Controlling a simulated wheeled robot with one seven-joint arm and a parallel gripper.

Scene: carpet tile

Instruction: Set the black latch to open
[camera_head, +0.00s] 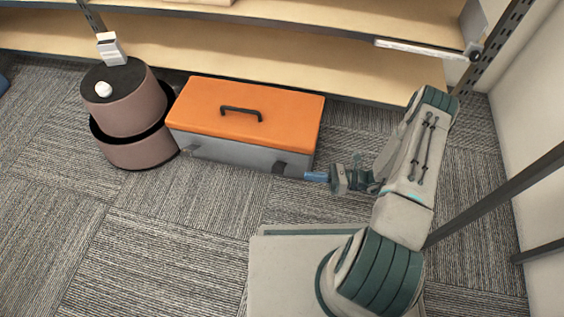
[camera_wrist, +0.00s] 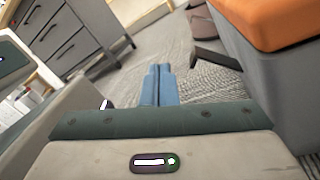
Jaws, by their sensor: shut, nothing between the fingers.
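A grey toolbox (camera_head: 230,151) with an orange lid (camera_head: 270,103) and a black handle stands on the carpet. The black latch (camera_head: 279,168) is on its front face near the right end. In the wrist view the black latch (camera_wrist: 216,58) juts out from the grey box wall (camera_wrist: 252,85), to the right of my fingers. My gripper (camera_head: 312,177) has blue fingers, pressed together with nothing between them. It is low, just right of the latch and near the box's front right corner. In the wrist view the shut fingertips (camera_wrist: 159,68) appear apart from the latch.
A second, paler fitting (camera_head: 190,150) is on the box front's left side. Brown round containers (camera_head: 131,110), stacked, stand left of the box, with small white items on top. Wooden shelves (camera_head: 240,50) run behind. Grey drawers (camera_wrist: 65,35) show in the wrist view.

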